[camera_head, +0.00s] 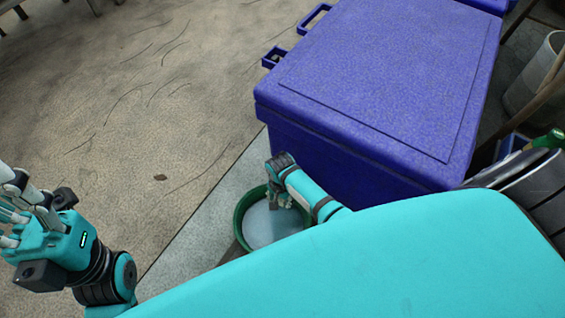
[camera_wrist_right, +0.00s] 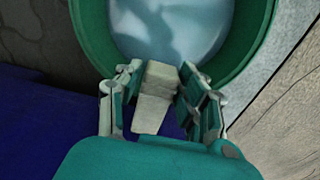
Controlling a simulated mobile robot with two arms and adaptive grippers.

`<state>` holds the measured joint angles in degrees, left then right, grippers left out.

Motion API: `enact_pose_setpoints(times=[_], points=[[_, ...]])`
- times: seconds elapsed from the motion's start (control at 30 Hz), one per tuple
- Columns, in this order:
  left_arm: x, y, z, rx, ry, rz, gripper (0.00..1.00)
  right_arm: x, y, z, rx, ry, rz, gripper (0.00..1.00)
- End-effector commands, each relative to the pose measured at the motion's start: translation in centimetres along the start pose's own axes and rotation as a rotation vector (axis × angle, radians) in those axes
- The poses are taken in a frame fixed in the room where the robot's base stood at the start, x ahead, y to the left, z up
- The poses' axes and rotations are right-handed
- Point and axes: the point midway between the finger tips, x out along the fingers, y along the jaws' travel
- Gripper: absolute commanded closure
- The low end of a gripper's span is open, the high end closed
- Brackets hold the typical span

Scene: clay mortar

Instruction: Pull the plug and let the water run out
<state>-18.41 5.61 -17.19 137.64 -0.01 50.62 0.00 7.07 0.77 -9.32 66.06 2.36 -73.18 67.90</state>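A pale, tapered block (camera_wrist_right: 153,98), which looks like the plug, sits between the fingers of my right gripper (camera_wrist_right: 160,76) in the wrist view. The fingers appear closed on its sides. In the head view this gripper (camera_head: 281,198) hangs over a green bucket (camera_head: 240,212), its fingertips small. The bucket holds pale water (camera_head: 270,226), also seen in the wrist view (camera_wrist_right: 170,28). The large blue cooler box (camera_head: 385,80) stands beside it, lid shut. Its drain hole is hidden, and no stream of water is clear. My left gripper (camera_head: 14,212) is at the left edge, fingers spread, seemingly empty.
My turquoise body covers the lower right. Slatted wooden furniture (camera_head: 530,190), a pale bin (camera_head: 535,75) and a green bottle (camera_head: 548,139) are right of the cooler. Cracked sandy ground (camera_head: 150,110) is open at the left, with a paved strip by the bucket.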

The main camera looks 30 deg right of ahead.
Motion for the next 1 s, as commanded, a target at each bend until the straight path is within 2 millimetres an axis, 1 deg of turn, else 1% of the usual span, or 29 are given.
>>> enact_pose_setpoints(times=[0.03, 0.1, 0.37, 0.47, 0.57, 0.67, 0.8, 0.9, 1.0], points=[[0.0, 0.0, 0.0, 0.0, 0.0, 0.0, 0.6, 0.0, 0.0, 0.0, 0.0, 0.001, 0.0, 0.53], [0.0, 0.0, 0.0, 0.0, 0.0, 0.0, 0.6, 0.0, 0.0, -0.1, 0.0, 0.002, 0.0, 0.44], [0.1, 0.0, 0.0, 0.0, 0.002, -0.001, 0.6, -0.1, 0.0, -0.3, 0.001, 0.006, -0.002, 0.44], [0.1, 0.0, -0.1, 0.0, 0.003, -0.001, 0.6, -0.6, 0.0, -0.3, 0.001, 0.006, -0.002, 0.44], [0.1, 0.0, 0.0, 0.0, 0.003, -0.001, 0.6, -1.9, -0.1, -0.3, 0.001, 0.007, -0.004, 0.44], [0.1, 0.0, 0.0, 0.0, 0.003, -0.001, 0.6, -3.9, -0.1, -0.3, 0.001, 0.007, -0.006, 0.44], [0.1, 0.0, 0.0, 0.0, 0.002, -0.001, 0.6, -7.0, -0.1, -0.2, 0.002, 0.007, -0.007, 0.44], [0.1, 0.0, 0.0, 0.0, 0.002, 0.0, 0.6, -9.0, -0.1, -0.2, 0.002, 0.006, -0.005, 0.44], [0.0, 0.0, 0.0, 0.0, 0.002, 0.0, 0.6, -10.5, -0.1, -0.2, 0.001, 0.005, -0.004, 0.44]])
